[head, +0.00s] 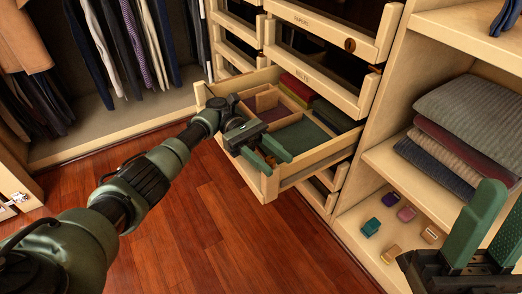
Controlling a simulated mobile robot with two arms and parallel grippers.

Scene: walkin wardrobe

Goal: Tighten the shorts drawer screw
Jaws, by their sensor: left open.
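A light-wood drawer (319,155) stands pulled out of the middle column, with folded cloth inside. I cannot tell from its front whether it is the shorts drawer. My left gripper (279,163) is open, with nothing seen between its green fingers. It is at the drawer's front edge and hides part of the front; I cannot tell if it touches. No screw can be made out. My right gripper (503,205) is at the lower right, partly out of the picture, with its fingers apart and empty, in front of the shelves.
Folded sweaters (459,126) lie on the right shelf, with several small coloured boxes (389,199) below. Clothes (127,42) hang at the back left. The red wood floor (232,245) is clear.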

